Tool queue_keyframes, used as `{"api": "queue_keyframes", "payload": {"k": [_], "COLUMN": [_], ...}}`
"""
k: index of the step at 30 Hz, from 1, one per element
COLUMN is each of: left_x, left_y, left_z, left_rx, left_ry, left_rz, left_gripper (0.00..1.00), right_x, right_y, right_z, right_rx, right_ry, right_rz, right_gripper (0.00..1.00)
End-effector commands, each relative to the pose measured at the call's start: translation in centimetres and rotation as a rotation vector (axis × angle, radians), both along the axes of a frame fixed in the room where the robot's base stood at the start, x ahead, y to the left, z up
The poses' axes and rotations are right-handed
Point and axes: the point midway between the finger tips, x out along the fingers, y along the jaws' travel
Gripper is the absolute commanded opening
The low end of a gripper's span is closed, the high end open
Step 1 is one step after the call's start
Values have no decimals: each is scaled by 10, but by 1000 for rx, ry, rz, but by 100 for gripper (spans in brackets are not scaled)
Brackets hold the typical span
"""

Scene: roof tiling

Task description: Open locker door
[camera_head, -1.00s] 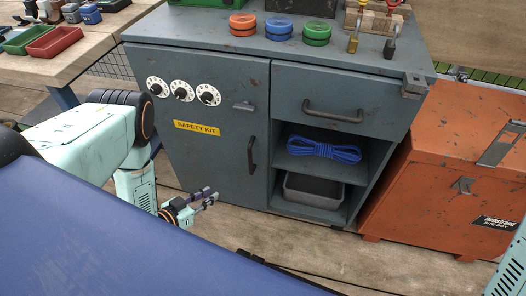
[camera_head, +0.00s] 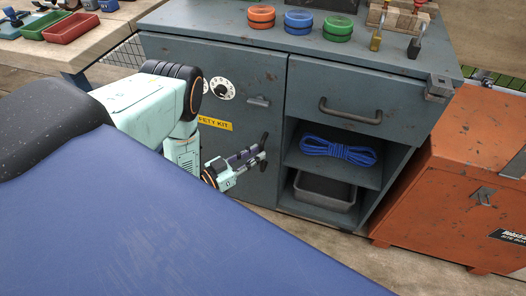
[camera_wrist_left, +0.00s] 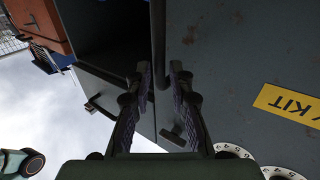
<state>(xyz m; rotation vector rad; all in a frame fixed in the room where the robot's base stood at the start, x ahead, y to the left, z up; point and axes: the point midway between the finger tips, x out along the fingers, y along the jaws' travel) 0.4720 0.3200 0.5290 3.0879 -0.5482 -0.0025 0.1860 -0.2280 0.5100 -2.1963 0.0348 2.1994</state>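The grey locker door (camera_head: 262,75) with the yellow SAFETY KIT label (camera_head: 215,124) looks shut. Its dark vertical handle (camera_head: 264,141) is on the door's right side. My left gripper (camera_head: 258,152) is right at the handle in the head view, partly covering it. In the left wrist view its two fingers (camera_wrist_left: 160,72) are apart, and the handle bar (camera_wrist_left: 158,40) shows between their tips. I cannot tell whether they touch it. A small latch (camera_head: 258,101) sits above the handle. My left arm hides part of the dials (camera_head: 222,90) and label. My right gripper is not in view.
Right of the door are a drawer with a handle (camera_head: 350,112), a shelf with blue rope (camera_head: 338,150) and a grey bin (camera_head: 324,190). An orange box (camera_head: 455,185) stands at right. Coloured round tins (camera_head: 298,21) and clamps are on top. A workbench with trays (camera_head: 70,29) is at left.

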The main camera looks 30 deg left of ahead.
Motion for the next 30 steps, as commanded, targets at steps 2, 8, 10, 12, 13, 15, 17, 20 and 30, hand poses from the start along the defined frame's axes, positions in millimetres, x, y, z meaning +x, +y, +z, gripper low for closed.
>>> {"api": "queue_keyframes", "payload": {"k": [2, 8, 10, 12, 13, 15, 17, 20, 30], "left_x": [12, 29, 32, 32, 32, 32, 32, 32, 32], "left_y": [-4, -11, -12, -12, -12, -12, -12, -12, -12], "left_z": [-1, -1, 0, 0, 0, 0, 0, 0, 0], "left_rx": [-1, 1, 1, 0, 0, 0, 0, 0, 1], "left_ry": [-3, -1, 1, 1, 1, 1, 1, 1, 2], "left_rz": [-1, -2, -3, -2, -2, -2, -2, -2, -3], "left_gripper": [21, 21, 21, 21, 21, 21, 21, 14, 0], "right_x": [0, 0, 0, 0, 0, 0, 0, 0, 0], "right_y": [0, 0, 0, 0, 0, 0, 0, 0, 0], "right_z": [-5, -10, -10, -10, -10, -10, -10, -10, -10], "right_rx": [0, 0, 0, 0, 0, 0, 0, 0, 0], "right_ry": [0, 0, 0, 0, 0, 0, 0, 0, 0], "right_rz": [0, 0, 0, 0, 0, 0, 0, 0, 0], "right_gripper": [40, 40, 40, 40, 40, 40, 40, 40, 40]}}
